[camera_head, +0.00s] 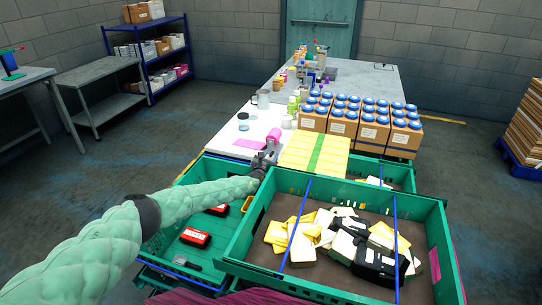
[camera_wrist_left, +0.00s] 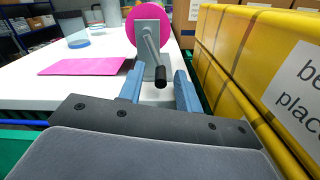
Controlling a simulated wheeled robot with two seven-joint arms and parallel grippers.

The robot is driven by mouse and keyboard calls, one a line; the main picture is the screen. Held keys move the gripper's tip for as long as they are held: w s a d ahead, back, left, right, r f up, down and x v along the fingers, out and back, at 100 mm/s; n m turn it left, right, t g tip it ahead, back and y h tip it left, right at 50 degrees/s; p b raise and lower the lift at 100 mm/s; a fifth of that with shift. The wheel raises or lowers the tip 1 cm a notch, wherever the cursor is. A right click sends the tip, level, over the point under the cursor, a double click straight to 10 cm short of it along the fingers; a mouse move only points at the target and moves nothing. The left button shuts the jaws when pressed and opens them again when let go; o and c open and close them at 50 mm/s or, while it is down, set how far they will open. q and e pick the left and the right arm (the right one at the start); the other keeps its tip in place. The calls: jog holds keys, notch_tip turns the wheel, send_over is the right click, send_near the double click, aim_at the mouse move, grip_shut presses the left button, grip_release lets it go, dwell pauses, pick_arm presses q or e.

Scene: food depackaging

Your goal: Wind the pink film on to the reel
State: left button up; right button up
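The pink reel (camera_wrist_left: 146,24) stands on the white table, with a grey crank arm and a black handle (camera_wrist_left: 161,75) facing my left wrist camera. The pink film (camera_wrist_left: 82,65) lies flat on the table, left of the reel. In the head view the film (camera_head: 245,143) and the reel (camera_head: 274,135) show small beyond my left gripper (camera_head: 266,158). In the left wrist view the blue fingers of my left gripper (camera_wrist_left: 159,88) are apart, with the black handle between them and a gap on both sides. My right gripper is out of view.
Yellow boxes (camera_head: 300,151) stand close on the right of the reel. Blue-capped goods in cartons (camera_head: 342,126) are behind them. A green crate (camera_head: 438,225) with yellow and white packs and another green crate (camera_head: 160,243) lie in front. Jars (camera_head: 243,121) stand beyond the film.

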pick_arm(q)
jog(key=shift+w+d, duration=0.15)
jog(key=shift+w, duration=0.2)
grip_shut()
jog(key=shift+f+b, duration=0.15)
jog(key=shift+b, duration=0.15)
jog(key=shift+d+n+b, duration=0.2)
jog(key=shift+n+b, duration=0.4)
jog(key=shift+b, duration=0.1)
jog(key=shift+d+r, duration=0.1)
jog(key=shift+r, duration=0.2)
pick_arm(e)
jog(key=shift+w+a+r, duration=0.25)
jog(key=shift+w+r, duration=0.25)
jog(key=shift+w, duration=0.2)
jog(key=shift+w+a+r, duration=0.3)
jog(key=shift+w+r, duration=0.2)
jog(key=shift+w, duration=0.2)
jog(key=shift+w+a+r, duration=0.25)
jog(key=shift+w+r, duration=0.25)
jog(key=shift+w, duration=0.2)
